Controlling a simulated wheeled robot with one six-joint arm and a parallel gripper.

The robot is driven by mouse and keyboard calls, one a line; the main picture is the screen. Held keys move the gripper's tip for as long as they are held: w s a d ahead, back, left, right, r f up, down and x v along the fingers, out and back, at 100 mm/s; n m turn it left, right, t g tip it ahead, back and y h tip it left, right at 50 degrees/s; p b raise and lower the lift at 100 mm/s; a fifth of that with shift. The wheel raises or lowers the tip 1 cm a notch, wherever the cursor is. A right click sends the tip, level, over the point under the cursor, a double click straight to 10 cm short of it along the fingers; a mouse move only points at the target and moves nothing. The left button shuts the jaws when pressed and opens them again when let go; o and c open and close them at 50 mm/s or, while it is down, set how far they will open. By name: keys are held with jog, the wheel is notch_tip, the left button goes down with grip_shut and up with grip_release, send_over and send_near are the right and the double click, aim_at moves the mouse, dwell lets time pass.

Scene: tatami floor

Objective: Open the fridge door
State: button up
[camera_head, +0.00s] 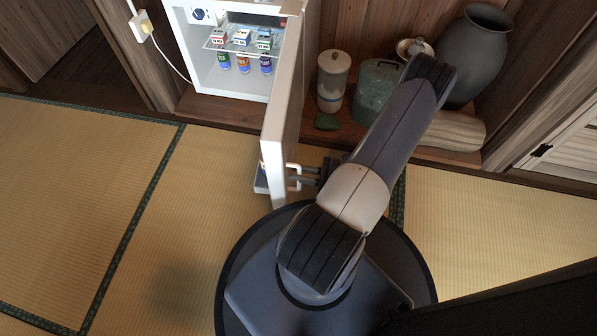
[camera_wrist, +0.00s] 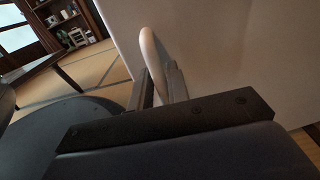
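The small white fridge (camera_head: 233,85) stands at the back, and its door (camera_head: 284,110) is swung wide open toward me, so the inside shows. The door's white handle (camera_head: 294,184) is on its outer face, near the free edge. My gripper (camera_head: 305,175) is at the handle, on the right side of the door. In the wrist view the curved handle (camera_wrist: 148,48) runs down between the two dark fingers (camera_wrist: 162,88), beside the pale door face (camera_wrist: 230,60). The fingers are apart; I cannot tell whether they press on the handle.
Small cartons (camera_head: 241,37) stand on the fridge's shelf, with cans (camera_head: 244,65) below. Right of the door are a lidded jar (camera_head: 333,80), a green pot (camera_head: 374,88) and a large grey vase (camera_head: 477,60). The tatami (camera_head: 90,190) at left is clear.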

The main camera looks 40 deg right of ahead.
jog(key=p+v, duration=0.2)
jog(key=v, duration=0.8)
jog(key=shift+b+x, duration=1.2)
jog(key=shift+x, duration=4.25)
